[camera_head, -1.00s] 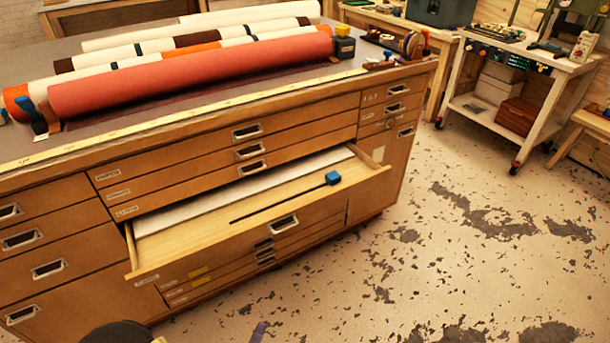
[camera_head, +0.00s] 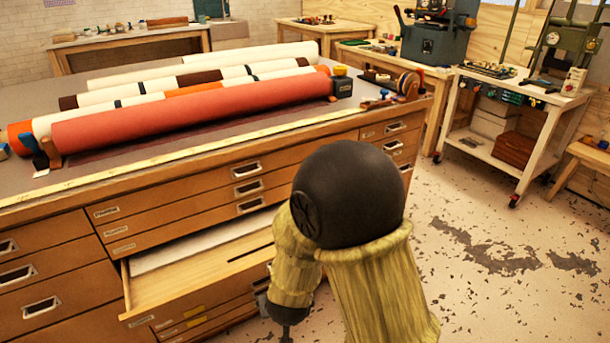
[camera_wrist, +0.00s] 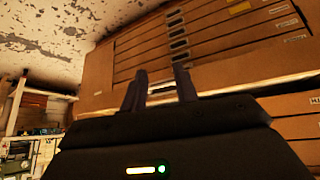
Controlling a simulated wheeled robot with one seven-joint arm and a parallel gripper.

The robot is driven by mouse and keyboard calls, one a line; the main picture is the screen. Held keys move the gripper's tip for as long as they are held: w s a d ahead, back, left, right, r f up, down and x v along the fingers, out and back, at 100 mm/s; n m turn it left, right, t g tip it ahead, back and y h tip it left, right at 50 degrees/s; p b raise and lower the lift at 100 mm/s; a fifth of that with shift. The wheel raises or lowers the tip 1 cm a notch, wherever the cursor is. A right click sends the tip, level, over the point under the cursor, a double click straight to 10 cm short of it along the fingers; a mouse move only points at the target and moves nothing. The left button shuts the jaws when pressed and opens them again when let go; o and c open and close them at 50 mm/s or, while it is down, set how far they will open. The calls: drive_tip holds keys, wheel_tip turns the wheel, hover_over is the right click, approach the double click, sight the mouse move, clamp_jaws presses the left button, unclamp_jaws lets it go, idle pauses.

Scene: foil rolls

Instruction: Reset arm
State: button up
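My arm stands in front of the wooden drawer cabinet (camera_head: 200,192) in the head view. My gripper (camera_wrist: 160,86) shows in the wrist view with two dark fingers apart and nothing visible between them. An open drawer (camera_head: 195,287) sticks out of the cabinet. Inside it lie a white sheet and a thin dark rod (camera_head: 252,252). My arm hides the drawer's right part and the rod's right end. In the wrist view the cabinet front (camera_wrist: 215,50) appears upside down beyond the fingers.
A red roll (camera_head: 190,113) and several other rolls lie on the cabinet top. A tape dispenser (camera_head: 341,84) stands at the red roll's right end. A white wheeled cart (camera_head: 515,125) stands at the right. The floor (camera_head: 490,240) between is clear.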

drive_tip(key=s+d+r+m+g, duration=0.1)
drive_tip(key=s+d+r, duration=0.2)
drive_tip(key=d, duration=0.4)
drive_tip(key=s+d+r+m+g+h, duration=0.1)
drive_tip(key=s+d+r+g, duration=0.15)
drive_tip(key=d, duration=0.35)
drive_tip(key=s+d+r+m+g, duration=0.1)
drive_tip(key=s+d+r, duration=0.2)
drive_tip(key=d, duration=0.4)
drive_tip(key=w+p+v, duration=0.2)
drive_tip(key=p+v, duration=1.1)
drive_tip(key=p, duration=0.1)
drive_tip(key=w+r+p+v, duration=0.1)
drive_tip(key=w+p+v, duration=0.2)
drive_tip(key=p+v, duration=1.1)
drive_tip(key=shift+r, duration=0.3)
drive_tip(key=shift+f, duration=0.1)
